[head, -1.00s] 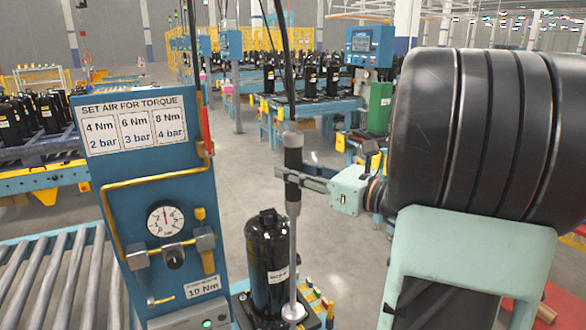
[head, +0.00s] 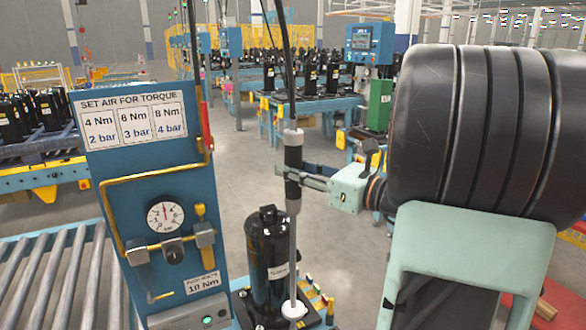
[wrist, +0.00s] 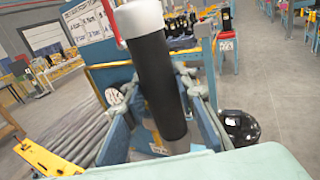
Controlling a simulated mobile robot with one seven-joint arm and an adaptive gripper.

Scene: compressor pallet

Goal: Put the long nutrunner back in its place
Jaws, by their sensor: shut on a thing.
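The long nutrunner (head: 293,160) hangs upright on its hose, with a black grip, grey ends and a thin shaft down to a white tip. My gripper (head: 292,177) is shut around the black grip, right of the blue panel. In the wrist view the nutrunner's black body (wrist: 158,85) with its white top stands between the fingers of my gripper (wrist: 165,110). The white tip (head: 294,309) shows in front of the base of a black compressor (head: 268,260); I cannot tell whether it touches. The nutrunner's holder is not clearly seen.
The blue panel (head: 190,262) with torque sign, gauge (head: 165,216) and yellow pipe stands at the left. A roller conveyor (head: 50,270) lies at the lower left. Small coloured buttons (head: 318,296) are beside the compressor.

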